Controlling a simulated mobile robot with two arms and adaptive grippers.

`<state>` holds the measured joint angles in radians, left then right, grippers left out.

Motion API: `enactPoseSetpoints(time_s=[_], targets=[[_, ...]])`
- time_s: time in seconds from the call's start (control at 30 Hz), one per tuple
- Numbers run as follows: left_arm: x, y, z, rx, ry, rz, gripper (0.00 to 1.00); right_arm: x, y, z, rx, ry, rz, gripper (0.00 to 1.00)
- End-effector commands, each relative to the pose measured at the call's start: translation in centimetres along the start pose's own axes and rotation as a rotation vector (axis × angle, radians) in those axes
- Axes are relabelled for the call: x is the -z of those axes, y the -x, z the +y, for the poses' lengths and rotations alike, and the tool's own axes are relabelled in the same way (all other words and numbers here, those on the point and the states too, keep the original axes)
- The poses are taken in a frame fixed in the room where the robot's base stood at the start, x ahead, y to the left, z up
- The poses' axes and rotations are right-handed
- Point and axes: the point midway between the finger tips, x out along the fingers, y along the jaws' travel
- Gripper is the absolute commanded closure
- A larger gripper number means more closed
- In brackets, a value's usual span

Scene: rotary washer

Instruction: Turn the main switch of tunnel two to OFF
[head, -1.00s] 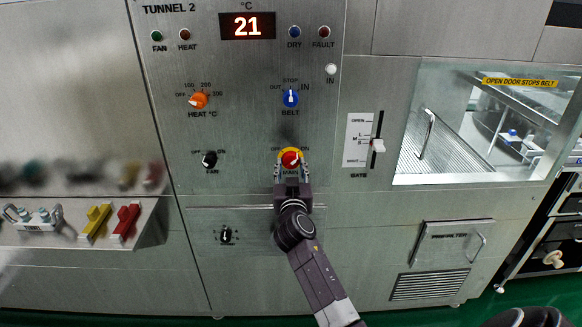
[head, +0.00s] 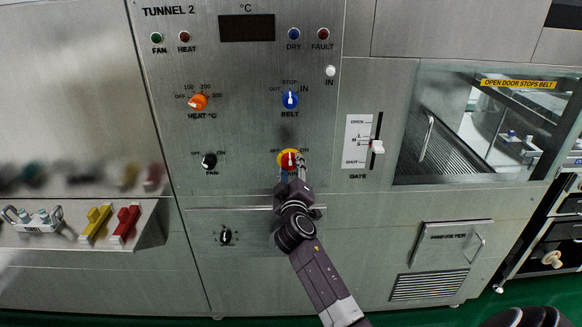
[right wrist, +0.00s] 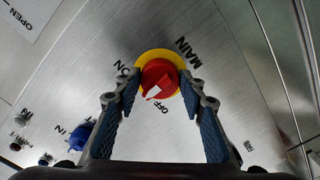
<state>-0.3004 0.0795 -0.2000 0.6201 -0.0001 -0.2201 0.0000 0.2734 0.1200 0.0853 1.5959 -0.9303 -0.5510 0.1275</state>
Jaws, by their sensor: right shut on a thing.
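The main switch (head: 289,160) of tunnel two is a red knob on a yellow round plate, low on the steel panel. It also shows in the right wrist view (right wrist: 158,76), with a white pointer mark turned towards the OFF label and away from ON. My right gripper (head: 290,168) reaches up from below and is shut on the knob, one finger at each side (right wrist: 161,84). The tunnel's display (head: 246,28) is dark. My left gripper is not in view.
The blue belt knob (head: 290,99) is above the switch. The black fan knob (head: 209,161) and orange heat knob (head: 198,102) are to the left. The gate slider (head: 377,147) is to the right. A horizontal bar (head: 235,208) runs below the switch.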

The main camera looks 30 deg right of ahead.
Motion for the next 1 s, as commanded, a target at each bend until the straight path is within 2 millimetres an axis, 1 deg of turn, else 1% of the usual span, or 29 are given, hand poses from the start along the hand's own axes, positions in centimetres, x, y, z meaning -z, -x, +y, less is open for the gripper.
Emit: enactPoseSetpoints(time_s=[0.3,0.6,0.8,1.0], targets=[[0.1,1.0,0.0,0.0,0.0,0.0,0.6,0.1,0.0,0.2,0.001,0.302,0.001,0.87],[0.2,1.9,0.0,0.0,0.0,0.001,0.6,0.2,0.0,0.2,0.0,0.551,0.002,0.87],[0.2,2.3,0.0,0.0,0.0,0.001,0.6,0.2,0.0,0.2,0.0,0.665,0.001,0.87],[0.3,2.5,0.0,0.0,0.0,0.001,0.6,0.2,0.0,0.2,0.001,0.733,0.001,0.87]])
